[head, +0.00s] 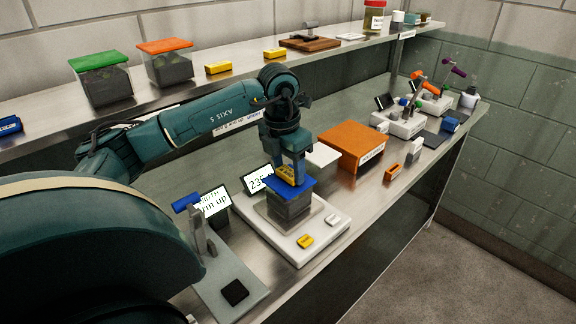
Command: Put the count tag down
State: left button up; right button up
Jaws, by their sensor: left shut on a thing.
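My left gripper (291,178) points down over the white scale (312,242) and is shut on a small yellow piece, which I take to be the count tag (287,180). The gripper partly hides it. The tag is at the top of the blue lid (289,190) of a grey-filled box (290,209) on the scale. I cannot tell whether the tag touches the lid. The scale's display (258,180) is partly covered, its digits starting with 23. My right gripper is not in view.
A stand with a blue bar (187,201) and a small display (213,202) are left of the scale. A white block (322,156) and an orange box (353,146) are behind it. The shelf holds green-lidded (101,79) and orange-lidded (166,62) boxes. Small devices crowd the bench's far end.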

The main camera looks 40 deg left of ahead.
pick_arm(q)
jog(key=shift+f, duration=0.2)
jog(key=o, duration=0.9)
jog(key=shift+o, duration=0.2)
notch_tip(320, 180, up, 12)
jog(key=s, duration=0.1)
jog(key=shift+s, duration=0.2)
